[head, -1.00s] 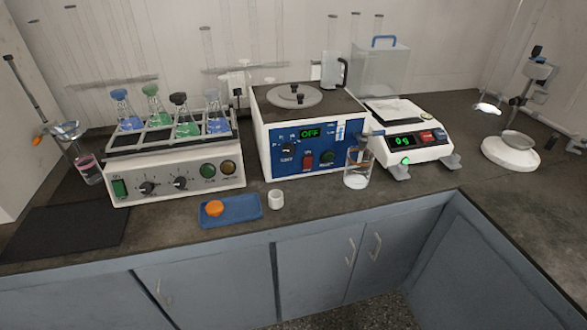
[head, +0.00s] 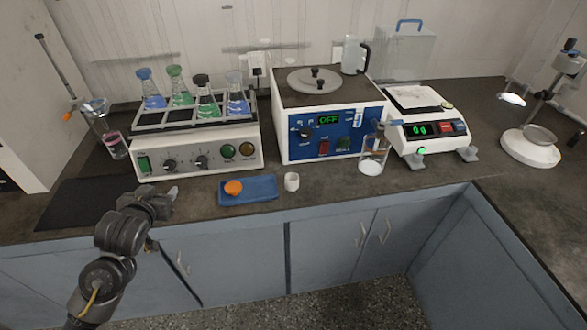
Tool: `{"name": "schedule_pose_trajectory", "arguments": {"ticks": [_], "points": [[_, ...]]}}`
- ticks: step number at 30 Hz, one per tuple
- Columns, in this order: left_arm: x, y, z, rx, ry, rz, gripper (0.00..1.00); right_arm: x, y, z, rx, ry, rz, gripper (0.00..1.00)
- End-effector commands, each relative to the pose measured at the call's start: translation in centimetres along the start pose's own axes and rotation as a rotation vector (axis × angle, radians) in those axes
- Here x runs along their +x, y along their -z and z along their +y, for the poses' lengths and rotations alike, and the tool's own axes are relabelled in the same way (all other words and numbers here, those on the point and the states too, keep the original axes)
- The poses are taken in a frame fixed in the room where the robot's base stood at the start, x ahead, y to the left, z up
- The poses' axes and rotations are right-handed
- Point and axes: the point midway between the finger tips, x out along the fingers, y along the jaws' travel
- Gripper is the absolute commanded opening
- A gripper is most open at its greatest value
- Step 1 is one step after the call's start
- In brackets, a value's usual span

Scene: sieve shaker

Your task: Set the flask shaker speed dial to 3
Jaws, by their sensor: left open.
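The flask shaker (head: 215,160) is a white box at the left of the bench, with a rack of several stoppered flasks on top. Its front has a green switch (head: 144,164), two black dials, a left one (head: 169,165) and a right one (head: 202,162), and two round buttons. The dial markings are too small to read. My left gripper (head: 172,191) is open and empty, in front of and below the left dial, near the bench's front edge, apart from the shaker. My right gripper is not in view.
A blue tray (head: 262,190) with an orange cap and a small white cup (head: 292,181) stand right of my gripper. A blue-fronted device (head: 330,130) reading OFF and a balance (head: 430,128) stand farther right. A funnel and pink-liquid beaker (head: 116,148) stand left of the shaker.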

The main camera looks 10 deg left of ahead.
Motion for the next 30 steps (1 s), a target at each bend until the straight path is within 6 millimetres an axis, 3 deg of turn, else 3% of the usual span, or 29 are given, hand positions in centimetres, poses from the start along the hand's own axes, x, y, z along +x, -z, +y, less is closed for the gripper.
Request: {"name": "schedule_pose_trajectory", "arguments": {"ticks": [4,14,24,30], "points": [[0.3,1.9,-0.9,-0.013,0.015,0.048,0.52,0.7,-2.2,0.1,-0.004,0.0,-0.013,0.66],[1.4,2.4,-1.2,-0.016,0.02,0.057,0.52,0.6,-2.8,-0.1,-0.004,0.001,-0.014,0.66],[7.5,2.7,-1.3,-0.017,0.021,0.056,0.52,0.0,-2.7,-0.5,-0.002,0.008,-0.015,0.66],[10.2,2.8,-1.3,-0.017,0.02,0.057,0.52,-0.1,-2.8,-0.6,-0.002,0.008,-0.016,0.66]]}}
